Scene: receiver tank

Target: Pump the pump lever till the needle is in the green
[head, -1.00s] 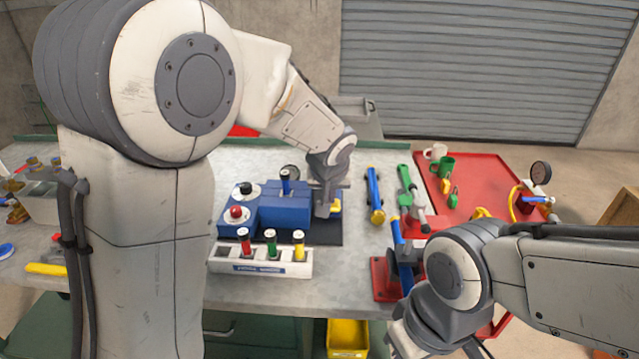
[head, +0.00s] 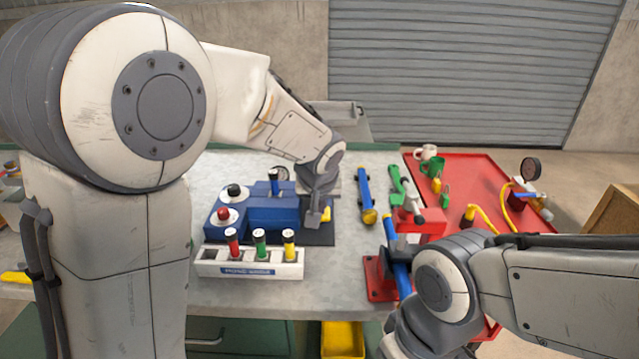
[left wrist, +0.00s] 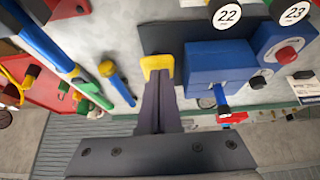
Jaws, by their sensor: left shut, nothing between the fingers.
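My left gripper (head: 314,218) is shut and empty, pointing down at the right side of a blue block unit (head: 275,212). A yellow pad (head: 326,214) sits right at its fingertips, and I take it for the end of the pump lever. In the left wrist view the shut fingers (left wrist: 158,80) reach to the yellow pad (left wrist: 157,64), beside the blue block (left wrist: 215,62). They seem to touch it, but contact is not certain. My right gripper is out of view.
A white rack (head: 250,262) with red, green and yellow handled pieces stands in front. Right of the block lie a blue tool (head: 366,192) and a green tool (head: 398,185). A red base with a blue bar (head: 392,245) and a red tray (head: 480,190) are farther right.

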